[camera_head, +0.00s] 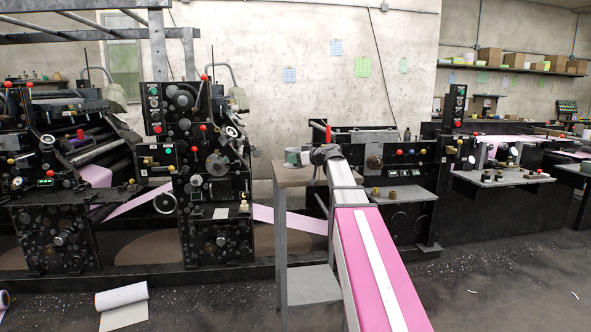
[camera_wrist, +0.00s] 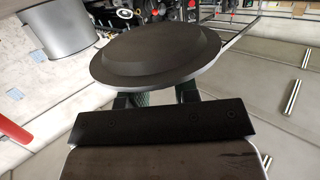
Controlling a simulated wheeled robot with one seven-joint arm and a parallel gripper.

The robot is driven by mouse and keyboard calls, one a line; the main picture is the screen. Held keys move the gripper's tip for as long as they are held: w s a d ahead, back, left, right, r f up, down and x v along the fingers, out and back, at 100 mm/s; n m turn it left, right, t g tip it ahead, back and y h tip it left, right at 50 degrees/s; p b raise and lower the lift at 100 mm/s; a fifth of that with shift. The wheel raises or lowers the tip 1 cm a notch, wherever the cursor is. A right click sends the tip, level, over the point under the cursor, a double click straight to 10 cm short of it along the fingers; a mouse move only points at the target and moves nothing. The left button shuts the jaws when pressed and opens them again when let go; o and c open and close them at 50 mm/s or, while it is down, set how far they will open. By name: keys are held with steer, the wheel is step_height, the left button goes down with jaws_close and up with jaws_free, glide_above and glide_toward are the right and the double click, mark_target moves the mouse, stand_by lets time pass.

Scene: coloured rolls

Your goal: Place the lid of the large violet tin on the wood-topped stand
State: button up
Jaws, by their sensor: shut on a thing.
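In the wrist view my gripper (camera_wrist: 160,96) is shut on a wide round lid (camera_wrist: 155,48). The lid looks dark grey-brown, with a raised middle and a paler rim, and is tilted to the camera. No violet shows on it. In the head view my gripper (camera_head: 326,154) is a small dark shape at the arm's far end, at the right side of the wood-topped stand (camera_head: 286,176). I cannot make out the lid there, nor whether it touches the stand. I cannot pick out the large violet tin with certainty.
A small grey-green round object (camera_head: 293,156) stands on the wood top, close left of my gripper. A grey cylinder (camera_wrist: 52,34) shows at the upper left of the wrist view. Black printing machines (camera_head: 200,185) stand behind and left. A white roll (camera_head: 121,296) lies on the floor.

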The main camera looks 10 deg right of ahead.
mark_target(295, 168)
steer(key=shift+f, duration=2.05)
steer(key=o, duration=0.9)
steer(key=v, duration=1.2)
steer(key=shift+r, duration=0.1)
